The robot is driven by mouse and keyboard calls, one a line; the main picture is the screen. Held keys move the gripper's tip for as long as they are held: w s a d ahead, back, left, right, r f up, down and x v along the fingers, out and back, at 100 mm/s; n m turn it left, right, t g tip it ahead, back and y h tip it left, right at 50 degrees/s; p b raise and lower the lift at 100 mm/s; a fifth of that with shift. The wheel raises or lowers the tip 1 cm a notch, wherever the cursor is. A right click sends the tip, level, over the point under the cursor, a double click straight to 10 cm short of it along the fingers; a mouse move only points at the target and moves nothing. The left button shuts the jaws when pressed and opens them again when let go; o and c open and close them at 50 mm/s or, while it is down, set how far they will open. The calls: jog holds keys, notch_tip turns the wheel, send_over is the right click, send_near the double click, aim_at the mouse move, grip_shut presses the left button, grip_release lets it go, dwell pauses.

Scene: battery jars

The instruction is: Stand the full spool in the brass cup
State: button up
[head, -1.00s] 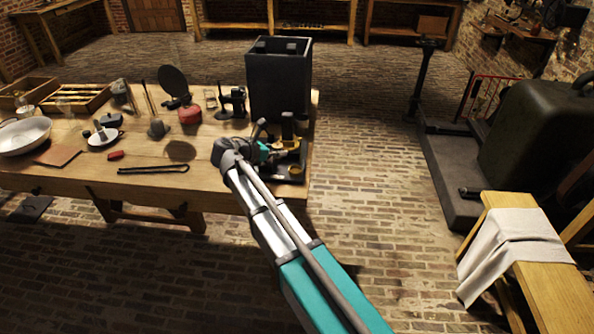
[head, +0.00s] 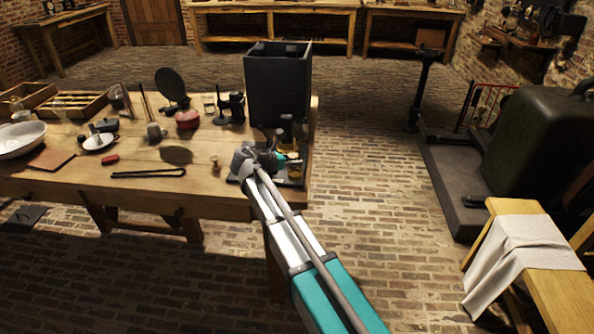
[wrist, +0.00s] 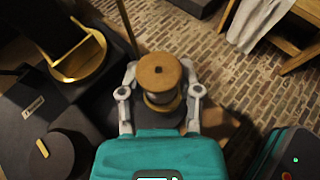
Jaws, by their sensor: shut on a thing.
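My gripper (wrist: 160,108) is shut on a spool (wrist: 158,73), with one finger on each side. The spool has a round wooden top with a small dark centre hole and a yellowish lower part between the fingers. The brass cup (wrist: 84,62) is at the upper left of the wrist view, on a black base, and is apart from the spool. In the head view my gripper (head: 272,158) is over the right end of the bench, beside the black base. The spool cannot be made out clearly there.
A tall dark box (head: 278,85) stands behind my gripper. A small brass-coloured piece (head: 215,164) stands on the bench (head: 215,188) to its left. A black tong-like tool (head: 148,173) lies further left. Open brick floor lies to the right.

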aim_at(294, 176)
jog(key=shift+w+d+f+b, duration=0.15)
jog(key=shift+f+b, duration=0.3)
jog(key=shift+w+d+f+b, duration=0.1)
jog(key=shift+d+f+b, duration=0.05)
jog(key=shift+f+b, duration=1.4)
jog(key=shift+b, duration=0.05)
jog(key=shift+f, duration=0.1)
jog(key=shift+s+f+b, duration=0.2)
jog(key=shift+f+b, duration=0.2)
jog(key=shift+b, duration=0.2)
jog(key=o, duration=0.9)
jog(key=shift+d, duration=0.15)
jog(key=shift+o, duration=0.2)
jog(key=shift+a+r, duration=0.1)
jog(key=shift+a, duration=0.15)
jog(key=shift+w+r, duration=0.1)
